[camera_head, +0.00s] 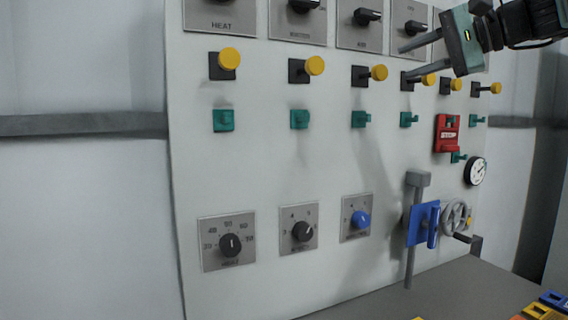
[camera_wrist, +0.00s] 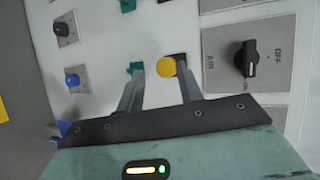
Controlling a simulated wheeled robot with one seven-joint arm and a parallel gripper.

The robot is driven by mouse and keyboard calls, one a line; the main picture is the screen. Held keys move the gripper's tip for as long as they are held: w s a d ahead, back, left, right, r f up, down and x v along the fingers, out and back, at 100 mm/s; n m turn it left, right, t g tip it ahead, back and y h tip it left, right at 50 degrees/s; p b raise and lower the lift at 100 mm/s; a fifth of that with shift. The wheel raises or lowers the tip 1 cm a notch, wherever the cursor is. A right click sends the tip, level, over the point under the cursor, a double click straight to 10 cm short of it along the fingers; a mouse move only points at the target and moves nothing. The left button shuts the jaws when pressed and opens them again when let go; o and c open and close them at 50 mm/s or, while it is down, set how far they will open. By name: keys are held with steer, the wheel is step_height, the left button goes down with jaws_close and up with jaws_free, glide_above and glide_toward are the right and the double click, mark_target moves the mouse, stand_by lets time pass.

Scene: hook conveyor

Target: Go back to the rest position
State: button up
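My gripper (camera_head: 408,61) is at the upper right of the head view, in front of the control panel (camera_head: 270,165). Its two fingers are spread apart with nothing between them that I can see held. In the wrist view the open fingers (camera_wrist: 158,72) point toward the panel. A yellow button (camera_wrist: 167,66) shows between the fingertips in that view; I cannot tell whether they touch it.
The panel carries a row of yellow buttons (camera_head: 229,58), green switches (camera_head: 223,120), dark knobs (camera_head: 231,245) and a blue knob (camera_head: 361,219). A red block (camera_head: 447,134), a gauge (camera_head: 475,171), a blue valve handle (camera_head: 424,224) and a handwheel (camera_head: 456,217) stick out at right.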

steer(key=s+a+f+n+g+h+p, duration=0.1)
steer(key=s+a+f+n+g, duration=0.1)
steer(key=s+a+f, duration=0.45)
steer(key=s+a+f+n+g+h+p, duration=0.1)
steer(key=s+a+f+n+g+h, duration=0.15)
steer(key=f, duration=0.65)
steer(key=s+a+f+n+g+h, duration=0.1)
steer(key=s+a+f+g, duration=0.2)
steer(key=a+f, duration=0.4)
steer(key=s+d+f+n+g+h+p, duration=0.1)
steer(key=s+d+f+n+h, duration=0.1)
steer(key=s+f+n, duration=0.3)
steer(key=s+d+f+n+g+h+p, duration=0.1)
steer(key=s+f+n+h, duration=0.3)
steer(key=s+f, duration=0.8)
steer(key=s+d+n, duration=0.1)
steer(key=s, duration=0.3)
steer(key=shift+s+p, duration=0.35)
steer(key=shift+p, duration=0.05)
steer(key=shift+d+f+n, duration=0.1)
steer(key=shift+n, duration=0.15)
